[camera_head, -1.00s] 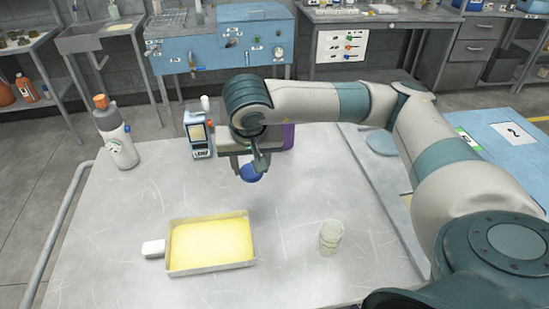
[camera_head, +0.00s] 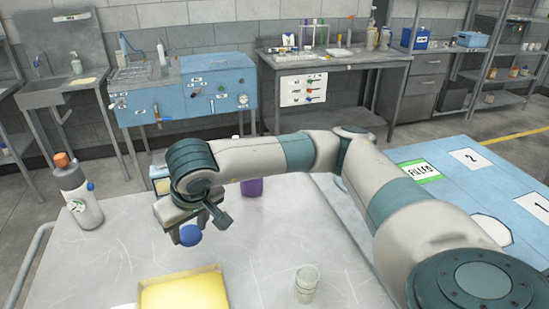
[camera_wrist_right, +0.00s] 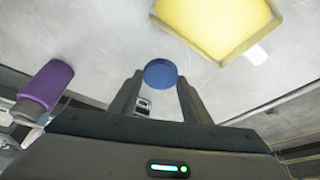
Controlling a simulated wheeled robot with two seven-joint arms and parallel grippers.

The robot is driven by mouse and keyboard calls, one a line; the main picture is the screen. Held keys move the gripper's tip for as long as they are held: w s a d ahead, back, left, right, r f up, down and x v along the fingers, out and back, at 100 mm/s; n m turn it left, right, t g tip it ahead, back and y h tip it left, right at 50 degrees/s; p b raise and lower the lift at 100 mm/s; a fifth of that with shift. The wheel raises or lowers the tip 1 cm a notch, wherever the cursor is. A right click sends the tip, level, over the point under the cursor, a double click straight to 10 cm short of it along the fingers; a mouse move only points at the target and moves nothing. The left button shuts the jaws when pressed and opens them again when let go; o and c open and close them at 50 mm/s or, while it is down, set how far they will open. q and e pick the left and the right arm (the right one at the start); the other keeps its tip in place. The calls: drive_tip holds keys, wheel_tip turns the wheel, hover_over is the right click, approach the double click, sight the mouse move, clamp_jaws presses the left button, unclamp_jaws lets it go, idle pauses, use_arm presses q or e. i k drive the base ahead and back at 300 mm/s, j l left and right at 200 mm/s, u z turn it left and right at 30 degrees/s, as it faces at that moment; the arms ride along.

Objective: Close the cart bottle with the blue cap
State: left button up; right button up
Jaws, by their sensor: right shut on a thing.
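My right gripper (camera_head: 187,230) is shut on the blue cap (camera_head: 191,237) and holds it above the grey cart top. In the right wrist view the blue cap (camera_wrist_right: 160,73) sits between the two fingertips of the right gripper (camera_wrist_right: 158,90). A white and grey bottle with an orange top (camera_head: 78,196) stands upright at the left of the cart, apart from the gripper. A purple cylindrical thing (camera_head: 252,187) stands behind my right forearm, partly hidden. It also shows in the right wrist view (camera_wrist_right: 48,84). My left gripper is not in view.
A yellow-filled tray (camera_head: 185,292) lies at the front of the cart (camera_head: 255,250), with a clear glass jar (camera_head: 307,284) to its right. A small device (camera_head: 159,178) behind the right gripper is mostly hidden. A blue table (camera_head: 440,165) stands at the right.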

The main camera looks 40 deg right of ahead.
sight(307, 276)
drive_tip(key=z, duration=0.8)
drive_tip(key=k+j+z, duration=0.1)
drive_tip(key=j+z, duration=0.2)
drive_tip(key=z, duration=0.15)
drive_tip(key=k+j+z, duration=0.15)
drive_tip(key=j+z, duration=0.25)
drive_tip(key=k+j+z, duration=0.1)
drive_tip(key=z, duration=0.35)
drive_tip(key=k+j+z, duration=0.1)
drive_tip(key=k+j, duration=0.2)
drive_tip(key=k, duration=0.2)
drive_tip(key=k+j+z, duration=0.15)
drive_tip(key=k, duration=0.35)
drive_tip(key=j, duration=0.1)
